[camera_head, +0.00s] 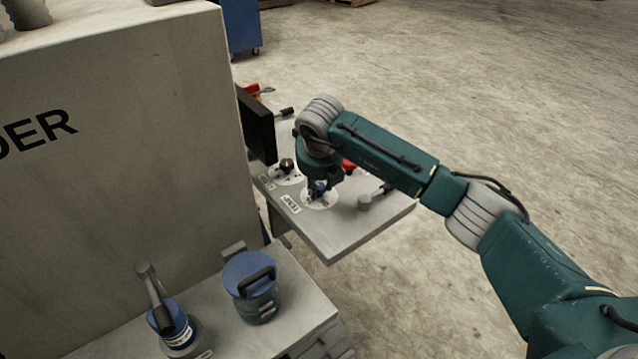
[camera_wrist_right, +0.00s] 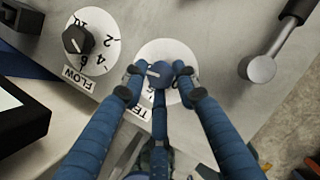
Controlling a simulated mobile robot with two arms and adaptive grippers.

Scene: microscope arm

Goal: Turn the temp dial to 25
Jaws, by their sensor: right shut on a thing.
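The temp dial's white round plate (camera_head: 319,201) lies on the grey panel, with a label reading TEMP beside it. In the right wrist view the dial knob (camera_wrist_right: 158,74) sits between the fingers of my right gripper (camera_wrist_right: 160,80). The gripper's blue fingers are closed around the knob from both sides, and a white pointer line shows on it. The plate (camera_wrist_right: 150,50) is partly covered by the fingers, and its numbers cannot be read. In the head view my right gripper (camera_head: 319,188) reaches down onto the dial. My left gripper is not in view.
A flow dial (camera_wrist_right: 77,40) with a black knob is beside the temp dial. A grey lever (camera_wrist_right: 262,66) stands on the other side. A black screen (camera_head: 256,125) rises behind the panel. A blue-lidded canister (camera_head: 250,275) stands on the lower bench near the large grey machine (camera_head: 120,130).

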